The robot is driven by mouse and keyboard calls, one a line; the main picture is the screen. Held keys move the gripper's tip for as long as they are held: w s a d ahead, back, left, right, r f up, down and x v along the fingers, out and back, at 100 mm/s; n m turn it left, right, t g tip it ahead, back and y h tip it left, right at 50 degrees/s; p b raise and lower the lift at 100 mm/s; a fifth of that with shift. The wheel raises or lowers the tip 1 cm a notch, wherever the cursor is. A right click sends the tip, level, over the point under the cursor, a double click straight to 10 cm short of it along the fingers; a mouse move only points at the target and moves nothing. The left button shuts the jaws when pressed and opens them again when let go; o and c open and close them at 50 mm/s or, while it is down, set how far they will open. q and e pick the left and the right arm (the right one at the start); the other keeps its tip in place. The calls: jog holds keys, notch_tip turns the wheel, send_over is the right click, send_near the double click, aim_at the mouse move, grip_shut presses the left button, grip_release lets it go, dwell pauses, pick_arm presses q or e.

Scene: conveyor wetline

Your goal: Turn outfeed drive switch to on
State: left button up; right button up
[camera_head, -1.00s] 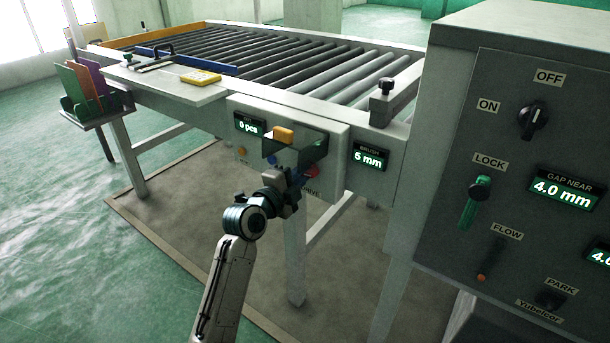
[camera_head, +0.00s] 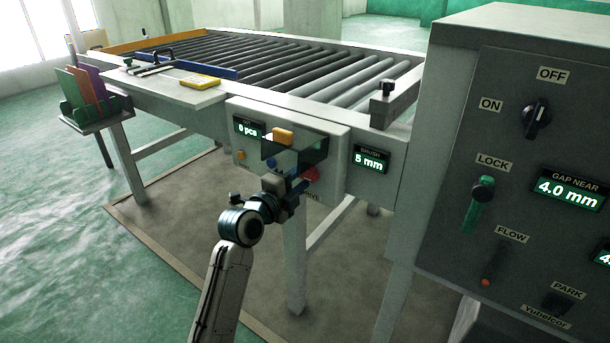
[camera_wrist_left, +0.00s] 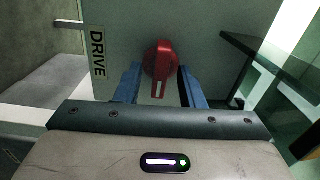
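The outfeed drive switch is a red rotary knob (camera_wrist_left: 161,62) with a white pointer mark, beside a label reading DRIVE (camera_wrist_left: 97,54) in the left wrist view. The mark is at the knob's lower end in that view. In the head view the red knob (camera_head: 311,174) shows at the lower right of the outfeed control box, partly behind my gripper. My left gripper (camera_wrist_left: 160,70) is open, with one blue finger on each side of the knob; small gaps show. It also shows in the head view (camera_head: 291,184). My right gripper is not in view.
The control box (camera_head: 334,150) has a counter display, a yellow-orange part (camera_head: 283,135) and a dark hood above the knob. The roller conveyor (camera_head: 290,65) lies behind. A grey cabinet (camera_head: 510,140) with another OFF/ON knob stands at right. Floor at left is clear.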

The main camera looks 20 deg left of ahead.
pick_arm(q)
jog(key=v, duration=0.6)
jog(key=shift+s, duration=0.25)
